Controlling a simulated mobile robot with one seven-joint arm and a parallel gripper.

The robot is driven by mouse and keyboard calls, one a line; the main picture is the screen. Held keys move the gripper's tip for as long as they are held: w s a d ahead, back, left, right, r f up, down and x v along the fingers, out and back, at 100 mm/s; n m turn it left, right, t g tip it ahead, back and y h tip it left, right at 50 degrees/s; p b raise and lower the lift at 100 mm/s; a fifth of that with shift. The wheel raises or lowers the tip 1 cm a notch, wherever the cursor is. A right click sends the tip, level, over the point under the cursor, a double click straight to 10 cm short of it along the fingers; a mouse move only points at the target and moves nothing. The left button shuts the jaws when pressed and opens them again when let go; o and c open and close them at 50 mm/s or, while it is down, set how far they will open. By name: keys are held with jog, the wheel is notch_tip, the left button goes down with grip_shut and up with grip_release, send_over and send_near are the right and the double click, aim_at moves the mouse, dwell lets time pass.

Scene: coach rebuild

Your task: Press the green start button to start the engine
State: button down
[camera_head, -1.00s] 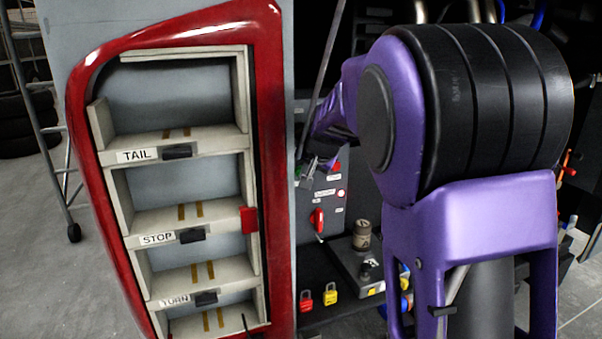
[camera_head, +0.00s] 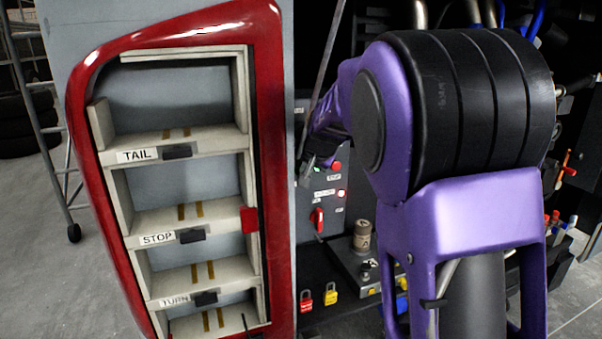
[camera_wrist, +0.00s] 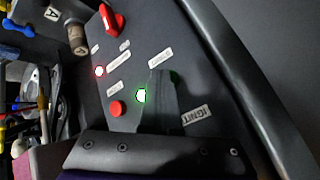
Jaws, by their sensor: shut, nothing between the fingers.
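The green-ringed button (camera_wrist: 141,96) glows white in its middle on a dark control panel in the wrist view. My gripper (camera_wrist: 163,75) is shut and empty. Its dark fingers reach over the panel just right of the green button and cover part of the panel there. A faint green tint shows near the fingertips. I cannot tell whether the fingers touch the panel. In the head view my gripper (camera_head: 309,168) is small and dark at the panel's upper left, and the green button cannot be made out clearly there.
Near the green button are a red button (camera_wrist: 116,108), a lit red-rimmed lamp (camera_wrist: 100,71) and a red rotary switch (camera_wrist: 110,20). A red-framed lamp housing (camera_head: 274,190) stands left of the panel.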

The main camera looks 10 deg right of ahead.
jog(key=shift+s, duration=0.1)
jog(key=shift+s+d+b, duration=0.2)
jog(key=shift+s+b, duration=0.1)
jog(key=shift+s, duration=0.45)
jog(key=shift+s, duration=0.1)
jog(key=s, duration=0.2)
jog(key=s+d+b, duration=0.1)
jog(key=s, duration=0.1)
jog(key=shift+s, duration=0.35)
